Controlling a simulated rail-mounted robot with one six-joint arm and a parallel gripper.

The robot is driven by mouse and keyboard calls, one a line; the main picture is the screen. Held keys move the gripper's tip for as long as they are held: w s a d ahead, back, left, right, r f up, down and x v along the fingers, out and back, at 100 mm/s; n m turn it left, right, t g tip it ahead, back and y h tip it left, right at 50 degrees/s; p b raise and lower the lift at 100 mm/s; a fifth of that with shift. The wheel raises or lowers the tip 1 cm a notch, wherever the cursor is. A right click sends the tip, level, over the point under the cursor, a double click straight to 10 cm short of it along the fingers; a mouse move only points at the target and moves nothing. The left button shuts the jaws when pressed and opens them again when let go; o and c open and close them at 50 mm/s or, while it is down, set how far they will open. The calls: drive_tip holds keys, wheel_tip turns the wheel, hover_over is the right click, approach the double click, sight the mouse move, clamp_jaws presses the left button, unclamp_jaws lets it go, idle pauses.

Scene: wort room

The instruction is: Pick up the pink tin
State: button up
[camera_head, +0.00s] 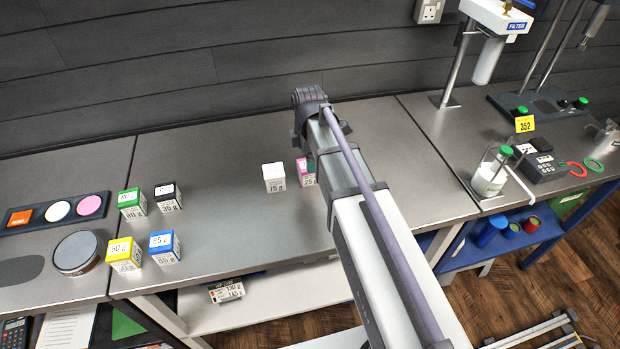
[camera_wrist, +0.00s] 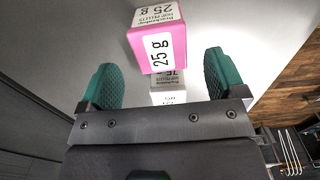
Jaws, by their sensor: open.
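The pink tin (camera_wrist: 160,42), a cube with a white "25 g" label, stands on the grey bench. In the wrist view it lies ahead of my gripper (camera_wrist: 162,80), roughly in line with the gap between the green fingertips. My gripper is open, and nothing is held between its fingers.
A white tin (camera_head: 273,177) stands just left of the pink one; its label also shows in the wrist view (camera_wrist: 168,92). Green (camera_head: 131,203), black (camera_head: 167,197), yellow (camera_head: 124,254) and blue (camera_head: 164,247) tins stand further left. The bench between is clear.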

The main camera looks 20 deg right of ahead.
wheel_tip(320, 180, down, 8)
drive_tip(key=b, duration=0.6)
drive_tip(key=shift+r, duration=0.35)
drive_tip(key=c, duration=1.1)
drive_tip(key=shift+o, duration=0.2)
drive_tip(key=shift+r, duration=0.1)
